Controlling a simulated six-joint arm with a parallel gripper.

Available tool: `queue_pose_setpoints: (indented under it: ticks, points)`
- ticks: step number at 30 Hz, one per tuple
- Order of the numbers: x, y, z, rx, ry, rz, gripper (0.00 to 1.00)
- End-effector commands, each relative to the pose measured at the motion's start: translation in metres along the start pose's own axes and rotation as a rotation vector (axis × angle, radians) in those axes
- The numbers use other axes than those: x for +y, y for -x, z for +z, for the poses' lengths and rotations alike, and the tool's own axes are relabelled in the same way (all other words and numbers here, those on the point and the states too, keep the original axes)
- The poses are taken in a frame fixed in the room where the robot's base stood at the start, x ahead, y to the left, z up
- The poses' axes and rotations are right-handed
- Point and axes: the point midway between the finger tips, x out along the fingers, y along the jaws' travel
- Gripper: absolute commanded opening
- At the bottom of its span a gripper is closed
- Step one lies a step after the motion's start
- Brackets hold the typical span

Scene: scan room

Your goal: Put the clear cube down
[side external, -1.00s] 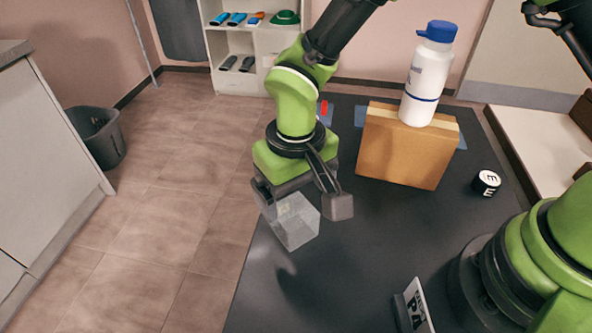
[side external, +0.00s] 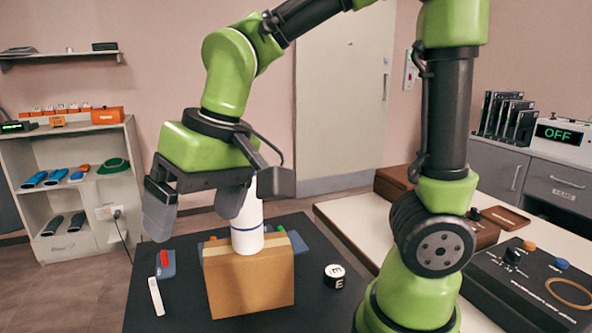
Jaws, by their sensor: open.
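My gripper (side external: 197,213) hangs at the left centre, above and left of a cardboard box. Its two grey fingers are wide apart and nothing shows between them. I do not see the clear cube in this view; whether it is hidden or outside the picture I cannot tell. The dark table mat (side external: 315,308) lies below the gripper.
The cardboard box (side external: 250,288) stands on the mat with a white bottle (side external: 247,235) on it, partly behind the gripper. A black-and-white cylinder (side external: 334,277) stands right of it. A red object (side external: 164,259) and white strip (side external: 156,297) lie left.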

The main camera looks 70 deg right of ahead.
Motion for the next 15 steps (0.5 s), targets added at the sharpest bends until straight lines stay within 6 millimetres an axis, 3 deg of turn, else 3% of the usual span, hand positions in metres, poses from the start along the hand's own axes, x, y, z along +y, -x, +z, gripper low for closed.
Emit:
queue_pose_setpoints:
  ticks: [1,3,6,15]
  points:
    - [0.012,0.019,0.006,0.052,-0.027,-0.022,0.89]
    - [0.026,0.039,0.018,0.113,-0.055,-0.048,0.89]
    - [0.043,0.058,0.036,0.194,-0.086,-0.075,0.89]
    - [0.063,0.074,0.07,0.326,-0.125,-0.105,0.89]
